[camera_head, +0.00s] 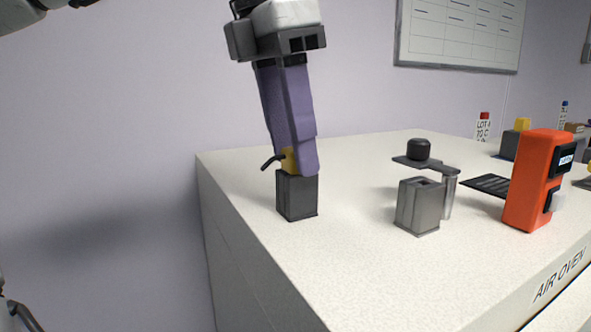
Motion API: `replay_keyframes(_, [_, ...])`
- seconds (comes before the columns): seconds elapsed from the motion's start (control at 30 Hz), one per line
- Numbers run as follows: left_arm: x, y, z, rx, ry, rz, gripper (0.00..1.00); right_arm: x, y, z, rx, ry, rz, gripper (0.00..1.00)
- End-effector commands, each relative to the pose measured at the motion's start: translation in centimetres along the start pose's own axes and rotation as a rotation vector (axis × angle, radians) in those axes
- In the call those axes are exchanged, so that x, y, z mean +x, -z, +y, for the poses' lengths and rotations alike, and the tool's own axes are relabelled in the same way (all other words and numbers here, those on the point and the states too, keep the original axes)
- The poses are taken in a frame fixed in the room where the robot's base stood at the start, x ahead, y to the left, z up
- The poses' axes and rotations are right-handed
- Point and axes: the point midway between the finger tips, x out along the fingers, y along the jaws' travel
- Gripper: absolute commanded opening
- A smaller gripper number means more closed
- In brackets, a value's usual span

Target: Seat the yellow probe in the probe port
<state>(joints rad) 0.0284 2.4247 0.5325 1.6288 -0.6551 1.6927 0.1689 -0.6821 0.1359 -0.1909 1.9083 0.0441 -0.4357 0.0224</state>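The yellow probe (289,160) shows as a small yellow body with a short black cable at its left. It stands at the top of a dark grey block (297,197) near the left edge of the white bench top. My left gripper (296,163) reaches down from above, slightly tilted, with its purple fingers close together on the probe. The near finger covers much of the probe, and its lower end is hidden. A lighter grey metal block (418,206) with an opening in its top stands to the right; I cannot tell which block is the probe port. My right gripper is out of view.
Behind the metal block stands a metal post with a flat arm and black knob (418,150). An orange device (538,180) stands at the right, near a dark slotted plate (486,185). Another dark block with a yellow top (522,125) is farther back. The front bench top is clear.

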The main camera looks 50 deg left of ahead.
Motion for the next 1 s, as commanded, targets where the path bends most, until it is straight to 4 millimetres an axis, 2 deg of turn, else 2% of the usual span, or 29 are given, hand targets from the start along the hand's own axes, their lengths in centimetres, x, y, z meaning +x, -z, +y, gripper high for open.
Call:
replay_keyframes(0.03, [0.0, 0.0, 0.0, 0.000, 0.000, 0.000, 0.31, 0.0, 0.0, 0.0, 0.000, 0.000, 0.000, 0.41])
replay_keyframes(0.2, [0.0, 0.0, 0.0, 0.000, 0.000, 0.000, 0.02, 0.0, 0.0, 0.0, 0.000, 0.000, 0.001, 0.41])
replay_keyframes(0.23, [0.0, 0.0, 0.0, 0.000, 0.000, 0.000, 0.01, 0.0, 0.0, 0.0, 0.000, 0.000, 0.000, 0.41])
replay_keyframes(0.37, [-0.4, -0.1, 0.0, 0.000, 0.000, -0.001, 0.00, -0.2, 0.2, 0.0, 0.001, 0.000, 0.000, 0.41])
replay_keyframes(0.73, [-3.0, -0.6, 0.0, 0.000, 0.000, 0.000, 0.00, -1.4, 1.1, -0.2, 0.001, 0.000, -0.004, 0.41])
replay_keyframes(1.0, [-4.7, -1.0, 0.0, -0.001, -0.001, -0.001, 0.00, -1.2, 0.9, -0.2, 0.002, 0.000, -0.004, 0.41])
